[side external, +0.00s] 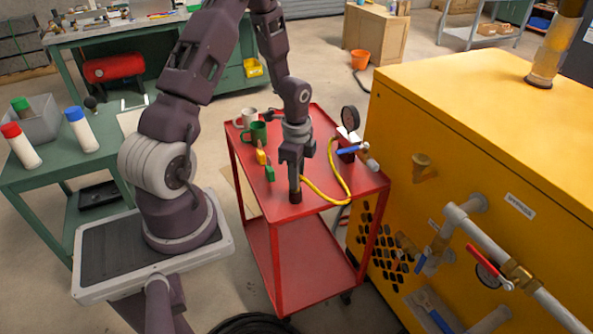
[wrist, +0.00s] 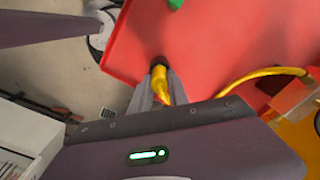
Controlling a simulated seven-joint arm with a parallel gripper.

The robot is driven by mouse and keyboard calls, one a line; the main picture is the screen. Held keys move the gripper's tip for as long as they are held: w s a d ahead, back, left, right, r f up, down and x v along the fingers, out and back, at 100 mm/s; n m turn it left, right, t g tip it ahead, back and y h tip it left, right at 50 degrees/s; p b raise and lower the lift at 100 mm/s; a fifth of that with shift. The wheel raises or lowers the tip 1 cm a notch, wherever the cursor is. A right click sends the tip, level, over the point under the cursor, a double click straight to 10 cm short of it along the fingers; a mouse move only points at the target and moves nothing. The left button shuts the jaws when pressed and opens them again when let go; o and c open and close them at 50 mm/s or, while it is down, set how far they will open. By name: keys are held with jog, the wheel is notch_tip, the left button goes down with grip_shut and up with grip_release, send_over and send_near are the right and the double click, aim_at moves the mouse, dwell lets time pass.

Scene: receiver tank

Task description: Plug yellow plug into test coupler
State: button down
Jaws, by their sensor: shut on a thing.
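My gripper (side external: 296,190) points down over the near part of the red cart top. In the wrist view my gripper (wrist: 162,78) has its two grey fingers shut on the yellow plug (wrist: 159,86), which ends in a dark round tip. Whether that tip touches the cart is unclear. A yellow hose (side external: 346,184) loops from near the gripper toward the gauge assembly on the cart's right side. That assembly has a round gauge (side external: 350,118), a blue-handled valve (side external: 352,149) and a grey cylindrical end (side external: 371,164). I cannot tell for sure which part is the test coupler.
The red cart (side external: 278,240) also carries a green mug (side external: 254,133), a white mug (side external: 245,117) and small yellow and green pieces (side external: 270,173). The large yellow machine (side external: 480,130) stands close on the right, with projecting pipes and valves. A green bench (side external: 50,172) stands left.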

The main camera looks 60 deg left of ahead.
jog(key=shift+f, duration=0.2)
jog(key=c, duration=1.2)
grip_release()
jog(key=r, duration=0.9)
jog(key=shift+w+d+r, duration=0.15)
jog(key=shift+d, duration=0.25)
jog(key=s+d+r+n+t, duration=0.1)
jog(key=s+d+r+n, duration=0.1)
jog(key=d+r, duration=0.2)
jog(key=s+d+r+n+t+y, duration=0.1)
jog(key=s+d+r+n, duration=0.1)
jog(key=d+r, duration=0.2)
jog(key=s+d+r+n+t, duration=0.1)
jog(key=d+r, duration=0.3)
jog(key=r, duration=0.5)
jog(key=shift+s+d+n+t+y, duration=0.1)
jog(key=shift+s+n+t+y, duration=0.2)
jog(key=shift+s+n, duration=0.5)
jog(key=shift+o, duration=0.2)
jog(key=s+d+r+n+t+h, duration=0.1)
jog(key=s+d+r+n+t, duration=0.1)
jog(key=s+d, duration=0.3)
jog(key=s+r+n, duration=0.1)
jog(key=s, duration=0.2)
jog(key=shift+d+h, duration=0.2)
jog(key=shift+h, duration=0.1)
